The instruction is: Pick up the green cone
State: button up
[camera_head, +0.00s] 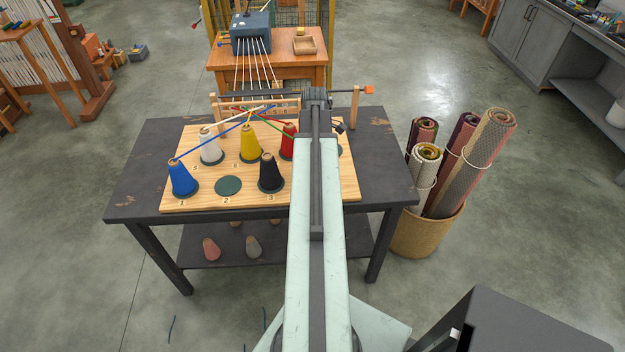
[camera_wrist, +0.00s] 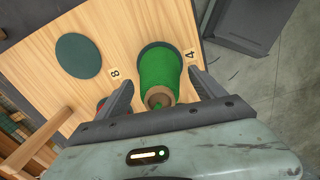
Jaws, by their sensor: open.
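The green cone (camera_wrist: 160,68) stands on a dark disc beside the label 4 on the wooden board (camera_wrist: 112,30), in the wrist view. Its open tan core end points toward my gripper. My gripper (camera_wrist: 161,78) is open, with one finger on each side of the cone in the picture. I see a gap to the left finger; the right finger is close to the cone, and I cannot tell whether it touches. In the head view the green cone is hidden behind my arm.
Blue (camera_head: 183,179), white (camera_head: 211,148), yellow (camera_head: 249,146), black (camera_head: 271,174) and red (camera_head: 288,141) cones stand on the board. An empty disc (camera_head: 228,186) lies at label 2. Threads run to a rail behind. A basket of rugs (camera_head: 425,231) stands right of the table.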

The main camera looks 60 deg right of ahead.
jog(key=shift+r, duration=0.1)
jog(key=c, duration=1.7)
jog(key=shift+r, duration=0.1)
